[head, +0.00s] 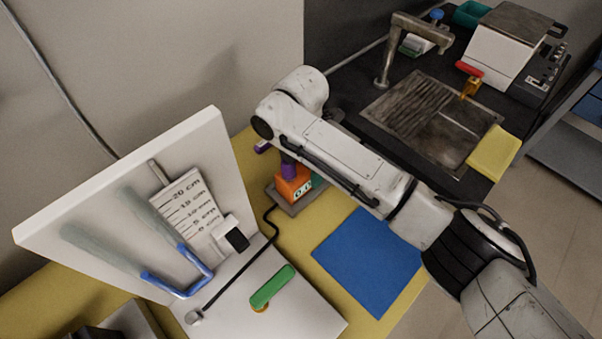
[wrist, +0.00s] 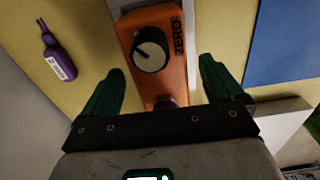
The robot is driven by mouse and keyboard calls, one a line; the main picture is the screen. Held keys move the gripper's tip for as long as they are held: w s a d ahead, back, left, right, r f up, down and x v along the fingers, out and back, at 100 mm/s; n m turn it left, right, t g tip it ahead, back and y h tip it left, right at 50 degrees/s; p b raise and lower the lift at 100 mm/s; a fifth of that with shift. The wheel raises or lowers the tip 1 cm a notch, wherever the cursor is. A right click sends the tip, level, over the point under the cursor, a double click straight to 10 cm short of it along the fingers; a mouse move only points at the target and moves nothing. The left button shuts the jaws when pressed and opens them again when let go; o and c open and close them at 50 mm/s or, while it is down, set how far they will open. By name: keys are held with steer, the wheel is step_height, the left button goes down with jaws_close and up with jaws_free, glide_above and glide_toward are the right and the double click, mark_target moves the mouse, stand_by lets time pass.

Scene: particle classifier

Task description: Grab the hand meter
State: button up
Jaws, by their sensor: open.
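In the wrist view the orange meter (wrist: 178,55) shows a black knob and the word ZERO. My gripper (wrist: 160,75) is open, its two dark green fingers on either side of the meter in the picture. I cannot tell whether either finger touches it.
A purple tagged object (wrist: 58,55) lies left of the meter. A white stand (head: 170,190) with a centimetre scale and blue tube (head: 182,287) is at left, with a green lever (head: 272,286) on its base. A blue mat (head: 368,262) lies right. The sink (head: 435,125) is behind.

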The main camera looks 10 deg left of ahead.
steer(key=shift+f, duration=0.2)
steer(key=c, duration=1.3)
steer(key=shift+r, duration=0.1)
steer(key=shift+c, duration=0.7)
steer(key=shift+r, duration=0.15)
